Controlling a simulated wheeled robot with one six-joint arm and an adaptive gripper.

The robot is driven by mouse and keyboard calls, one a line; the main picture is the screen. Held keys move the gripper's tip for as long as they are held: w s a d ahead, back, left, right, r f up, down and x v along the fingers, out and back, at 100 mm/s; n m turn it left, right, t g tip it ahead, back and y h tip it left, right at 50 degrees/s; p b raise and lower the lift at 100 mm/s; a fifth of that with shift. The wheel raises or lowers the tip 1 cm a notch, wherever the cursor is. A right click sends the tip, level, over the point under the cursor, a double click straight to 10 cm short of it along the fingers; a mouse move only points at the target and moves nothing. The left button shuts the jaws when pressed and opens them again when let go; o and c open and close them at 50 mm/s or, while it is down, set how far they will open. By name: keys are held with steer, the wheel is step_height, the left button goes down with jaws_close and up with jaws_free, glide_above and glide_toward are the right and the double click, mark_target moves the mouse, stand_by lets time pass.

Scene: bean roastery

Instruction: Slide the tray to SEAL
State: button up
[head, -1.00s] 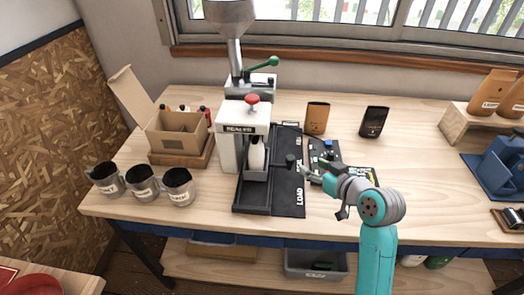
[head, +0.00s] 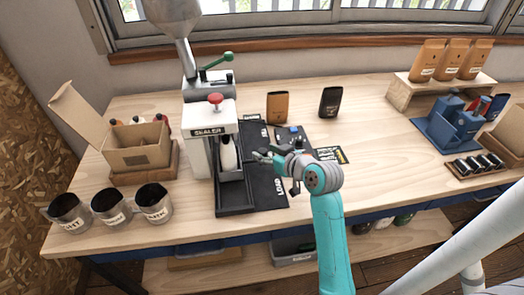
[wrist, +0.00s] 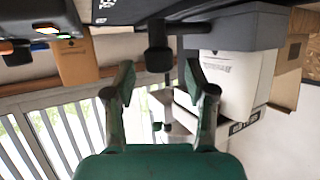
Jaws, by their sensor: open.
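The tray (head: 232,174) is a small dark box in a dark rail frame (head: 235,210), with a white pouch (head: 228,153) standing in it, in front of the white sealer (head: 208,128). In the wrist view, which is upside down, the tray (wrist: 240,25) and labelled pouch (wrist: 228,78) show at the upper right. A black knob (wrist: 159,52) at the tray's side lies just ahead of my gripper (wrist: 160,75), between its spread fingertips. My gripper (head: 264,155) is open, right of the tray. LOAD (head: 279,187) is legible on the mat; SEAL is hidden by my gripper.
Labelled metal jugs (head: 110,206) and an open carton (head: 138,147) stand left. Brown (head: 278,107) and black (head: 329,102) pouches stand behind the mat. A blue holder (head: 452,130) is at the right. The bench between is fairly clear.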

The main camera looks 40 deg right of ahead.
steer(key=shift+x, duration=1.25)
steer(key=shift+d, duration=0.1)
jaws_close()
